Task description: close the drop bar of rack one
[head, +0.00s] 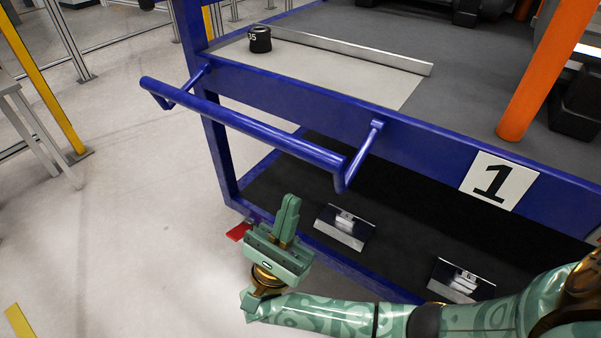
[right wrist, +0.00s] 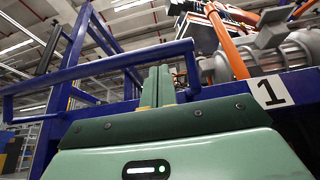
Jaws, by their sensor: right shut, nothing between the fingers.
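The blue drop bar (head: 245,122) of rack one sticks out from the front of the blue rack frame (head: 290,92), held by an arm at each end. The rack bears a white sign with a black 1 (head: 497,181). My right gripper (head: 290,205) is shut and empty, below and in front of the bar, with its fingers pointing up and apart from the bar. In the right wrist view the shut fingers (right wrist: 158,85) stand up in front of the bar (right wrist: 100,68), and the sign (right wrist: 270,92) is at the right. My left gripper is not in view.
A black cylinder (head: 260,39) stands on the light panel of the upper shelf, beside a metal strip (head: 350,48). An orange post (head: 545,70) rises at the right. Two labelled plates (head: 345,227) sit on the dark lower shelf.

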